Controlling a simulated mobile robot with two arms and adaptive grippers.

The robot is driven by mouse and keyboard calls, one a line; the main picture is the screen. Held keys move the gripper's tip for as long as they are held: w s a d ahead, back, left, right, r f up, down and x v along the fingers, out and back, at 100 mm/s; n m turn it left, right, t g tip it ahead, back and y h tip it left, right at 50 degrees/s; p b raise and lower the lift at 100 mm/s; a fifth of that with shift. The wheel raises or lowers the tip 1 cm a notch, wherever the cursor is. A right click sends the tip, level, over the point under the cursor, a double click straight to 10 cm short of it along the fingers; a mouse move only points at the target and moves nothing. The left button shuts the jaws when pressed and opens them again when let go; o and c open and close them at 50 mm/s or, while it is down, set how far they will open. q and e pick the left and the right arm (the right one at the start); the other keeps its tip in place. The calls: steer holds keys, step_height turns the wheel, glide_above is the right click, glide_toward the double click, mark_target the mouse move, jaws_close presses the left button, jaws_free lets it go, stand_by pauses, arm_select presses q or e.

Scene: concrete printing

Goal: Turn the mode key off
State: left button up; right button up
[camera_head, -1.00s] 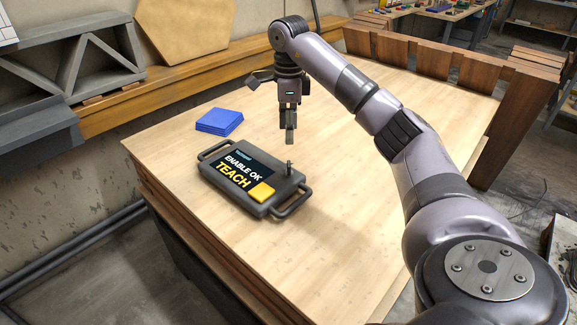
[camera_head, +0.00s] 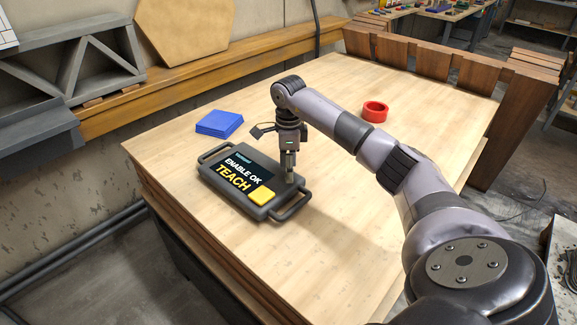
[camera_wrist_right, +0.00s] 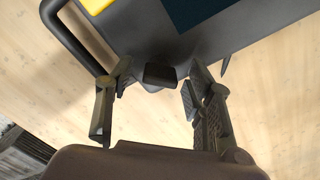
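The dark grey teach pendant (camera_head: 250,196) lies flat on the wooden table, its screen (camera_head: 241,171) reading "ENABLE OK" and "TEACH". My right gripper (camera_head: 288,178) points down over the pendant's right part and hides the mode key in the head view. In the right wrist view the dark key (camera_wrist_right: 158,75) stands between the two spread fingers of my right gripper (camera_wrist_right: 155,95). A gap shows on each side, so the gripper is open and not touching it. My left gripper is not in view.
A yellow button (camera_head: 261,195) sits on the pendant beside the screen. A blue block (camera_head: 218,123) lies behind the pendant, and a red ring (camera_head: 375,111) farther right. The wooden table (camera_head: 350,215) is clear around the pendant's right side.

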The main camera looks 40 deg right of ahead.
jaws_close()
stand_by(0.4)
steer(key=shift+m, duration=0.4)
steer(key=m+p, duration=0.1)
steer(key=m, duration=0.2)
steer(key=shift+m, duration=0.3)
steer(key=shift+m+p, duration=0.5)
steer(key=shift+m, duration=1.7)
jaws_free()
